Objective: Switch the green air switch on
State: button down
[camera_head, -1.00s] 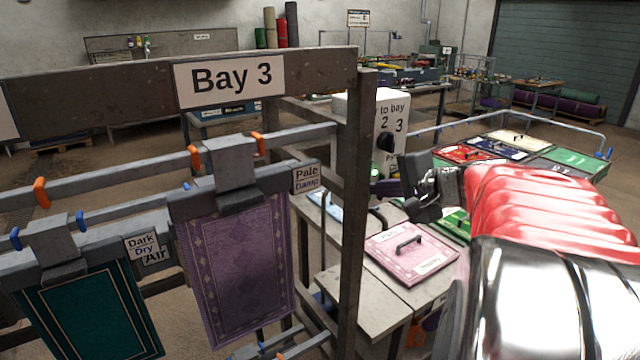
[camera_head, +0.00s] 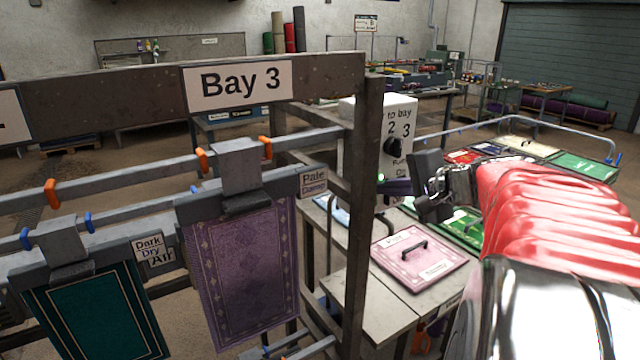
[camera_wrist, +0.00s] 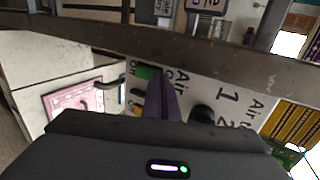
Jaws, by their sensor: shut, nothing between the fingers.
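The white air control box (camera_head: 404,112) stands behind the post, with "to bay 2 3" lettering and a black dial knob (camera_head: 393,146). In the wrist view its face carries a green switch (camera_wrist: 147,72) beside an "Off" label, and a yellow switch part (camera_wrist: 134,97) lies below it. A small green spot (camera_head: 381,178) shows low on the box in the head view. My gripper (camera_head: 390,187) is shut and empty, in front of the lower box. In the wrist view its purple fingers (camera_wrist: 163,90) overlap the green switch's right side. I cannot tell whether they touch it.
A dark rack post (camera_head: 361,210) and the Bay 3 beam (camera_head: 120,95) stand close left of my arm. A purple rug (camera_head: 245,265) and a teal rug (camera_head: 95,315) hang there. A pink lidded panel (camera_head: 420,257) lies on the bench below.

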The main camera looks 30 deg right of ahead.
jog(key=a+r+v, duration=0.1)
jog(key=r+v, duration=0.1)
jog(key=v, duration=1)
jog(key=shift+d, duration=0.4)
jog(key=shift+w, duration=0.1)
